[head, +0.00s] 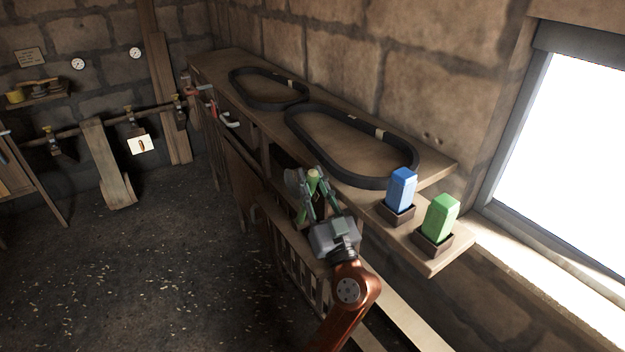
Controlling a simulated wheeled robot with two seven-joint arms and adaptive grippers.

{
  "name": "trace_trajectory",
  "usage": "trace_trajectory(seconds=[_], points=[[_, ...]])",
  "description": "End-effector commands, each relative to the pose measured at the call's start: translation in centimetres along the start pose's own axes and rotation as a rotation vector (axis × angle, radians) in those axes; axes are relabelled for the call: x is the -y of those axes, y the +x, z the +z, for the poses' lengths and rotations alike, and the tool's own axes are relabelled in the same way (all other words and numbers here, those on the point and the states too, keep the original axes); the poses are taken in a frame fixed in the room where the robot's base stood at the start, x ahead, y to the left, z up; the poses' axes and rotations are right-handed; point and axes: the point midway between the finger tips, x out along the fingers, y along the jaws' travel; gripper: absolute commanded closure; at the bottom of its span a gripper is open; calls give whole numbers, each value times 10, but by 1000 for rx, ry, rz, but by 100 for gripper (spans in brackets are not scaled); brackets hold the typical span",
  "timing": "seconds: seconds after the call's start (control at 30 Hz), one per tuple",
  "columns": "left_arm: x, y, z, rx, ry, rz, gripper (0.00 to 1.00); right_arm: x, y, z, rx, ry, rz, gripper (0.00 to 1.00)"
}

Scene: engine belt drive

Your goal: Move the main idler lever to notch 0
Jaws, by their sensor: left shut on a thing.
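My left gripper (312,188) is in front of the workbench, beside the near end of the larger belt. Its fingers are shut on a small green thing (313,175), of which only the top shows between them. I cannot tell whether this green thing is the main idler lever's handle. The lever's notches cannot be made out from here. My right gripper is not in view.
Two black belt loops (268,104) and (392,183) lie on the workbench (436,166). A blue block (401,190) and a green block (440,217) stand in dark holders at its near end. A slatted crate (287,257) is below my gripper. The floor (190,265) at left is open.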

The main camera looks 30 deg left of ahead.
Motion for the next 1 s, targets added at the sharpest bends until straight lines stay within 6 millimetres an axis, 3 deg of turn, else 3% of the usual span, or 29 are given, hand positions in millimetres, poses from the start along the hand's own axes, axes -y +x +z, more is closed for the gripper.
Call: trace_trajectory(seconds=[0.43,0.47,0.5,0.7,1.0], points=[[-2,-5,0,-11,4,2,100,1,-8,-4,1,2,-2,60],[-2,-5,0,-10,4,2,76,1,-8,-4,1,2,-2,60],[-2,-5,0,-10,4,2,74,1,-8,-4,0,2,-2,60],[-1,-4,0,-10,3,1,60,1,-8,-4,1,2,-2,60],[-1,-5,0,-9,3,1,60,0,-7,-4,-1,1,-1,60]])
